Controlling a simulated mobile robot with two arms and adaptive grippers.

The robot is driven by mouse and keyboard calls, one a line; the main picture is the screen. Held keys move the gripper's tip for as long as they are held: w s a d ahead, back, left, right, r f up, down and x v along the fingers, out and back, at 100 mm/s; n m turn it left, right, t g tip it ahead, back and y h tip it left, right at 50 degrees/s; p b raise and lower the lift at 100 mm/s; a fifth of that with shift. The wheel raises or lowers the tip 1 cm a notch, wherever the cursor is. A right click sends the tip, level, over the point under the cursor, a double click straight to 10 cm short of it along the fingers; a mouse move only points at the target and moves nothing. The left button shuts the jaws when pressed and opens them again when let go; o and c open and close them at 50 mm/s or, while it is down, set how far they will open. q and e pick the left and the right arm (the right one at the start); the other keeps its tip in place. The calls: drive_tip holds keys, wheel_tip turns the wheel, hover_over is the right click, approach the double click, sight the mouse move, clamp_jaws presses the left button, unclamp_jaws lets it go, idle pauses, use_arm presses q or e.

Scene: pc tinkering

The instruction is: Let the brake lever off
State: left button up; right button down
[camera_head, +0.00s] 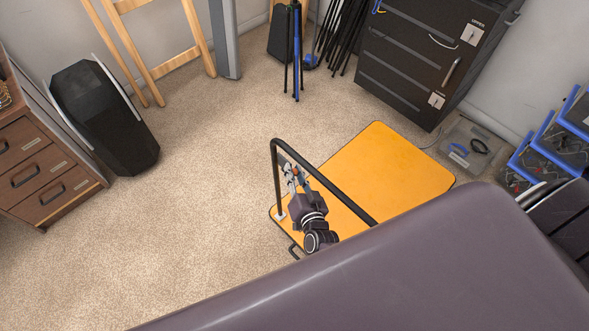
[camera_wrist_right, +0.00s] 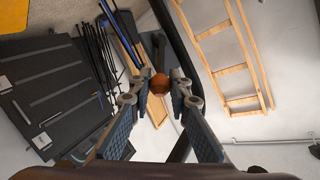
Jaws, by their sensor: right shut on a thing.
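An orange platform trolley (camera_head: 390,165) with a dark tubular push handle (camera_head: 325,180) stands on the carpet. My right gripper (camera_head: 293,172) is at the left part of the handle, reaching up from below in the head view. In the right wrist view a reddish-brown round knob (camera_wrist_right: 159,84), apparently the brake lever's end, sits between the fingertips of my right gripper (camera_wrist_right: 159,79). The gripper is shut on it. The dark handle bar (camera_wrist_right: 184,38) passes just behind the right finger. My left gripper is not in view.
A black cabinet (camera_head: 415,60) stands behind the trolley, with a clear bin (camera_head: 468,147) and blue-edged boxes (camera_head: 550,150) at right. A black case (camera_head: 105,115) and wooden drawers (camera_head: 45,170) stand at left. Carpet (camera_head: 200,200) left of the trolley is free.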

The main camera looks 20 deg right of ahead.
drive_tip(key=c, duration=1.8)
unclamp_jaws()
drive_tip(key=shift+o, duration=0.2)
drive_tip(key=v, duration=1.2)
